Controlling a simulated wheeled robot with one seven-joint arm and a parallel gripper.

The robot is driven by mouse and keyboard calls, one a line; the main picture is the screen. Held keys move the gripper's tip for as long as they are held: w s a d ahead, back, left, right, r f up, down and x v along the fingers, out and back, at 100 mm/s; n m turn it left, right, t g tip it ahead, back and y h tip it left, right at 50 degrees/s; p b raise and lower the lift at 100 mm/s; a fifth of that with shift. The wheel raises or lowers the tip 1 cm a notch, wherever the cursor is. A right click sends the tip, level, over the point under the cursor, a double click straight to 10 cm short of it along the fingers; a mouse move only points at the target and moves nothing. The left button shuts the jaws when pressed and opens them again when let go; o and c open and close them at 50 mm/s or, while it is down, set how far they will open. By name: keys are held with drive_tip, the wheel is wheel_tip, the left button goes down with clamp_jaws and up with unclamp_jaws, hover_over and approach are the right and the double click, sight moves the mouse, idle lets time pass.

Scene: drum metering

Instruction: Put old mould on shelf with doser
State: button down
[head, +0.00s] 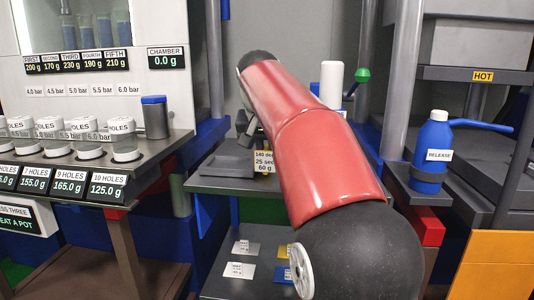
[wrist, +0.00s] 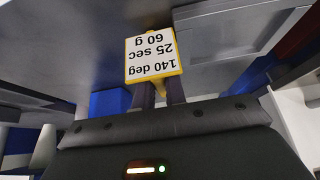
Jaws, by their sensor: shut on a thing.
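My gripper (wrist: 160,92) is shut at the edge of a yellow-edged plate (wrist: 152,57) in the wrist view. Its white label reads 140 deg, 25 sec, 60 g, upside down there. In the head view this plate (head: 264,161) shows beside my red arm, at the front of a dark grey stand; my arm hides most of the gripper. The grip itself is partly hidden. Silver (head: 245,247), yellow (head: 284,251) and blue (head: 283,275) labelled plates lie on a lower grey shelf (head: 225,287). I cannot tell for certain which thing is the doser.
A white cylinder (head: 332,80) and a green knob (head: 362,75) stand behind my arm. A blue RELEASE bottle (head: 432,155) stands on a bracket at right, below a HOT sign (head: 483,76).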

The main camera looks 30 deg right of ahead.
drive_tip(key=c, duration=1.5)
unclamp_jaws()
drive_tip(key=shift+f, duration=0.1)
drive_tip(key=shift+o, duration=0.2)
drive_tip(key=p+v, duration=0.2)
drive_tip(key=v, duration=1)
drive_tip(key=shift+p, duration=0.35)
drive_tip(key=s+a+f+n+y, duration=0.1)
drive_tip(key=s+a+f+n, duration=0.2)
drive_tip(key=s+f, duration=0.7)
drive_tip(key=s+a+f+n+y, duration=0.2)
drive_tip(key=s+a+f, duration=0.5)
drive_tip(key=f, duration=1.2)
drive_tip(key=s+n, duration=0.1)
drive_tip(key=s, duration=0.3)
drive_tip(key=shift+s+a+f+n+t, duration=0.25)
drive_tip(key=shift+a+n+t, duration=0.05)
drive_tip(key=shift+a+n, duration=0.1)
